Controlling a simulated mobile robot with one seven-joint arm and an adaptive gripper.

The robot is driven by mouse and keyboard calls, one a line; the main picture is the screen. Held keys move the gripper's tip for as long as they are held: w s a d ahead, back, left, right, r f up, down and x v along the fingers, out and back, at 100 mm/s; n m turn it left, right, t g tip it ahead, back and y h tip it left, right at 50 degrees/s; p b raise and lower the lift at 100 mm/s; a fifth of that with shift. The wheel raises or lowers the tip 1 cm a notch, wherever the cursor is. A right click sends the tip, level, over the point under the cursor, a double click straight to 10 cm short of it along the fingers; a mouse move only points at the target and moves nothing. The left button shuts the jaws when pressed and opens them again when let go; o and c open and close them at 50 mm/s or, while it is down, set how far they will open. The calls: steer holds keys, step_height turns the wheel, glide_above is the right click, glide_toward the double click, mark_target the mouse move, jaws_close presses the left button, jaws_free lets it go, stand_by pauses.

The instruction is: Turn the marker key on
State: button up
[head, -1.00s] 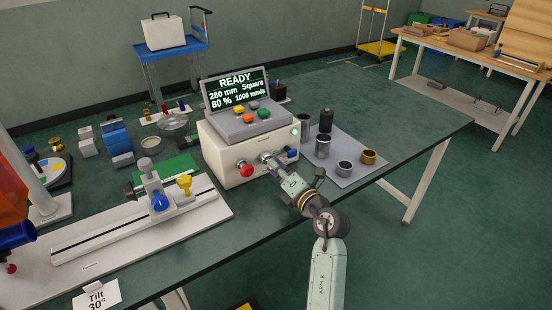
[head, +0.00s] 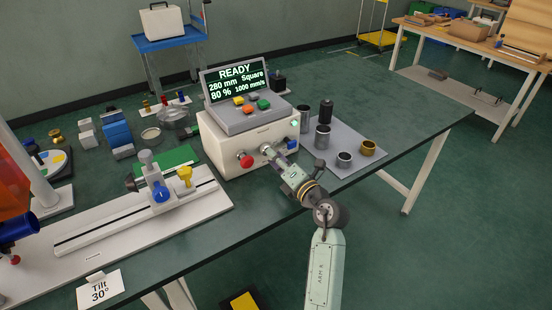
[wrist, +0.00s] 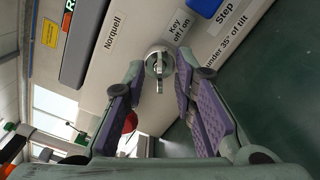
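The marker controller is a cream box (head: 232,146) whose tilted screen (head: 236,84) reads READY, 280 mm Square, 80 %, 1000 mm/s. The silver key (wrist: 160,78) sits in a round lock on its front, beside a label (wrist: 179,34) reading "Key off / on". I cannot tell its setting for sure. My gripper (wrist: 160,72) is open, with one purple-padded finger on each side of the key and visible gaps between. In the head view my gripper (head: 273,153) reaches the box front and partly hides the lock.
A red button (head: 246,161) is left of the lock and a blue switch (head: 291,144) right of it. A grey mat (head: 340,168) with several metal cups lies to the right. A slide rail with a blue knob (head: 160,193) stands at left.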

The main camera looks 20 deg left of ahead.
steer(key=v, duration=1.2)
steer(key=shift+s, duration=0.1)
steer(key=shift+a+r, duration=0.1)
